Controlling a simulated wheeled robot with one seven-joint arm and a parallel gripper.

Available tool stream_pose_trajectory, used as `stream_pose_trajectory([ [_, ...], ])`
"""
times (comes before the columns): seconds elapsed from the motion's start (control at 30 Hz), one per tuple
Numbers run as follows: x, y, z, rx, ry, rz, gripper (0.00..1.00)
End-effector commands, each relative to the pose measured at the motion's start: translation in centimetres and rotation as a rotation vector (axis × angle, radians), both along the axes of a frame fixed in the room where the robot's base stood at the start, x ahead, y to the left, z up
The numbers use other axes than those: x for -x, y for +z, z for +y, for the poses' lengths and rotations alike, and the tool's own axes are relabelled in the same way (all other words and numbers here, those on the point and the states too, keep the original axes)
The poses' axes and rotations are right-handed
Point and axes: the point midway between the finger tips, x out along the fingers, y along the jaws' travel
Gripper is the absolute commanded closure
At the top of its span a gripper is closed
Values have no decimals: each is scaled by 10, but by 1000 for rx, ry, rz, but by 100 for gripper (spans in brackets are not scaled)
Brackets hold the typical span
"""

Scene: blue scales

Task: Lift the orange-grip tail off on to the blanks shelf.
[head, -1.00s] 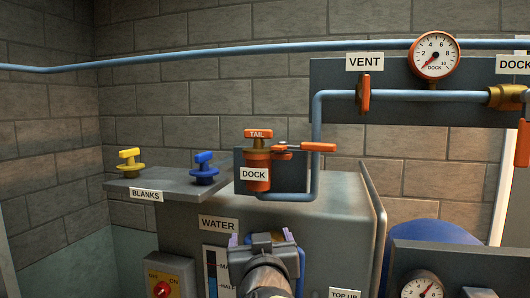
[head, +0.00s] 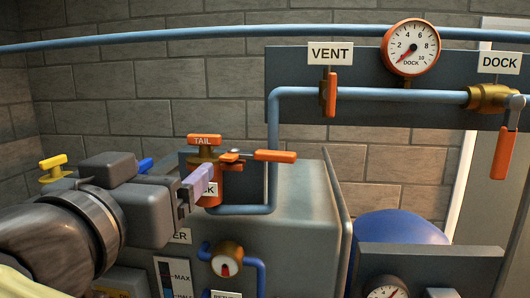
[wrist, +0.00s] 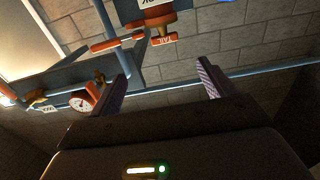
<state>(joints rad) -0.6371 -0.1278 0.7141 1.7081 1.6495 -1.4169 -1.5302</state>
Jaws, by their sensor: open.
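The tail (head: 204,140), an orange T-grip labelled TAIL on a brass neck, sits upright in the orange dock cup on the blue-grey pipe. An orange-handled lever (head: 275,156) sticks out to the right beside it. My gripper (head: 195,188) is in front of the cup, slightly below the grip, and hides part of the DOCK label. In the wrist view, upside down, the tail grip (wrist: 164,39) shows beyond and between my open, empty fingers (wrist: 162,60). The blanks shelf is hidden behind my arm; a yellow plug (head: 54,168) and a blue plug (head: 146,165) show above it.
The dock gauge (head: 411,48) needle points low left. A second orange handle (head: 503,150) hangs at the right. A blue pipe (head: 200,35) runs along the wall. The pipe bend rises right of the cup.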

Motion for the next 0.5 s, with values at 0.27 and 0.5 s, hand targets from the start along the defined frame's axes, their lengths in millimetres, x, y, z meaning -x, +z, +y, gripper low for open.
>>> stream_pose_trajectory([
  [0.27, -35, 4, -3, 3, -6, 0, 18],
  [0.5, -78, 4, -8, 3, -9, 0, 18],
])
